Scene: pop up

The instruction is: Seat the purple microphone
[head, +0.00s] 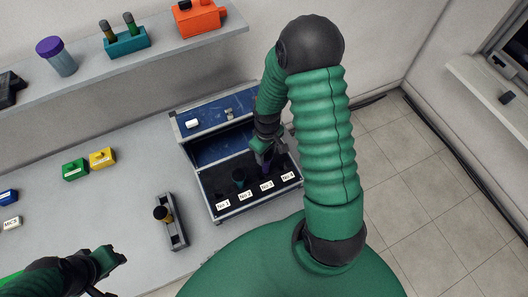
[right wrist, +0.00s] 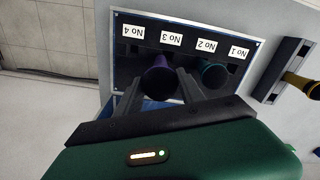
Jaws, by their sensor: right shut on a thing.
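The purple microphone (head: 266,171) is in my right gripper (head: 264,150), over the dark tray of the open case (head: 238,213). In the right wrist view the purple microphone (right wrist: 158,80) shows between the two fingers of my right gripper (right wrist: 162,92), in line with the label No 3 (right wrist: 171,39). I cannot tell how deep its lower end sits. A teal microphone (head: 239,178) stands beside it at No 2, and also shows in the right wrist view (right wrist: 213,75). My left gripper (head: 112,268) is at the lower left, away from the case, partly cut off.
A grey holder (head: 177,234) with a yellow-topped microphone (head: 162,214) stands left of the case. Green (head: 75,169) and yellow (head: 102,158) boxes sit further left. A shelf (head: 85,97) with a purple-lidded jar (head: 56,55) runs behind. Bare table lies between boxes and holder.

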